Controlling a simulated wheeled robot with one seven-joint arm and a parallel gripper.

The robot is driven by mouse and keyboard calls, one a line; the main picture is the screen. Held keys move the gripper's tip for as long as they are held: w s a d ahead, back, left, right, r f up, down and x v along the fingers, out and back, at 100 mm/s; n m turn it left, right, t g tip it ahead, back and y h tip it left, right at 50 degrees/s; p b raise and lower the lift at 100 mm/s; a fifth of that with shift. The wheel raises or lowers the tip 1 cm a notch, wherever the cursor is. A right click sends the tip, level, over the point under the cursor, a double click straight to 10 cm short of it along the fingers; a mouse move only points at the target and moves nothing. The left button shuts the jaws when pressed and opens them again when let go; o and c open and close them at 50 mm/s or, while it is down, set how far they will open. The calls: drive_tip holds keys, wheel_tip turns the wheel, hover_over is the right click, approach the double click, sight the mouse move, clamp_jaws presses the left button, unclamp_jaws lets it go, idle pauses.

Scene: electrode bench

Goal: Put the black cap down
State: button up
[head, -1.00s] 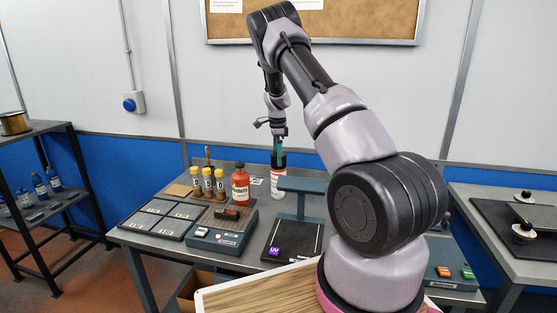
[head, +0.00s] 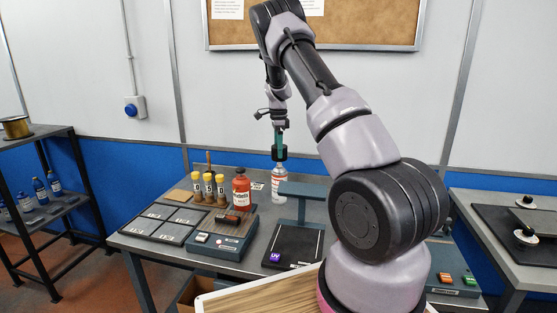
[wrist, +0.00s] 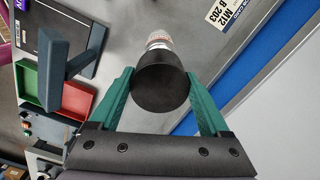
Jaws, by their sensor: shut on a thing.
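My gripper (head: 280,143) is above the far part of the bench. Its two green fingers are shut on the black cap (head: 279,154). The cap is held just above a white bottle with a red label (head: 279,186), which stands upright on the bench. In the wrist view, the round black cap (wrist: 160,84) sits between the green fingertips (wrist: 160,78). The bottle (wrist: 158,40) shows beyond the cap, mostly hidden by it.
A blue-grey stand (head: 302,190) is close on the right. Red and green bins (wrist: 38,84) show in the wrist view.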

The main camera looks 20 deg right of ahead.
wheel_tip(320, 180, up, 3)
drive_tip(key=shift+r, duration=0.1)
drive_tip(key=shift+s+d+r, duration=0.1)
drive_tip(key=shift+d+r, duration=0.05)
drive_tip(key=shift+d, duration=0.1)
drive_tip(key=s+d+f+n, duration=0.2)
drive_tip(key=s+d+f, duration=0.1)
drive_tip(key=f, duration=0.3)
drive_tip(key=s+d+f+n, duration=0.1)
drive_tip(key=s+d+f, duration=0.3)
drive_tip(key=f, duration=0.2)
drive_tip(key=s+d+f+n, duration=0.2)
drive_tip(key=s+d+f, duration=0.1)
drive_tip(key=f, duration=0.3)
drive_tip(key=shift+s+d+f+n, duration=0.3)
drive_tip(key=shift+s+d, duration=0.1)
drive_tip(key=shift+d, duration=0.1)
drive_tip(key=shift+f, duration=2.35)
drive_tip(key=o, duration=1.1)
drive_tip(key=shift+f, duration=0.1)
drive_tip(key=shift+o, duration=0.2)
